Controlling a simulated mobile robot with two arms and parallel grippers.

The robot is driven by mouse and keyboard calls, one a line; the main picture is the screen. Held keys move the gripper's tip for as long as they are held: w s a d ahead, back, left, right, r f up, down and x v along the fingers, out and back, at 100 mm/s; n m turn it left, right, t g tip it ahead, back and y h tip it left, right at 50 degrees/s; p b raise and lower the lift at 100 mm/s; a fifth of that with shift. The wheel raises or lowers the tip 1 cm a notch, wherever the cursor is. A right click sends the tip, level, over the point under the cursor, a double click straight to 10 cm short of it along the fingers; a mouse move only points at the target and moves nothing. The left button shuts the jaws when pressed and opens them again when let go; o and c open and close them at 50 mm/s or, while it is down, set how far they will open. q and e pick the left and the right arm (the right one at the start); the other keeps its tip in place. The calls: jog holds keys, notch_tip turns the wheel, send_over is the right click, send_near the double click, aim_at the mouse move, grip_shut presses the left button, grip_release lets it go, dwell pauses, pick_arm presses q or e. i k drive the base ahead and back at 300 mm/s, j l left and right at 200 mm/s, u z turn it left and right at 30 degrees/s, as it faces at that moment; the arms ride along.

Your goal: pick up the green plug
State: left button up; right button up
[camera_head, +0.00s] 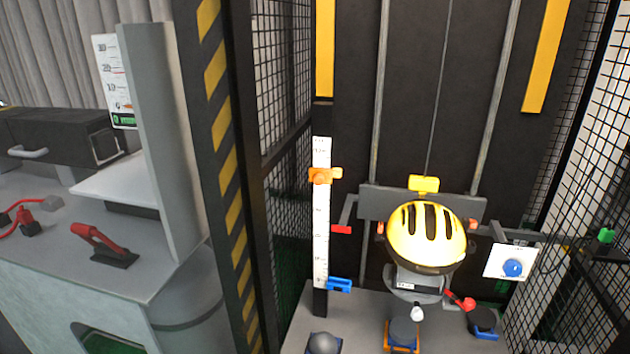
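A small green plug (607,236) shows at the right edge of the head view. It sits against the black mesh panel, beside dark cables. The picture is too small to tell whether it is inserted in something or hanging. Neither of my grippers is in view, and nothing is seen touching the plug.
A yellow helmet (427,236) sits on the drop carriage, left of a white panel with a blue knob (512,268). A black mesh wall (570,130) bounds the right. A striped post (218,130) separates the tower from the grey counter (150,280) with a red lever (100,243).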

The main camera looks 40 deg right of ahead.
aim_at(605, 236)
jog(key=l+z, duration=0.1)
jog(key=z, duration=2.55)
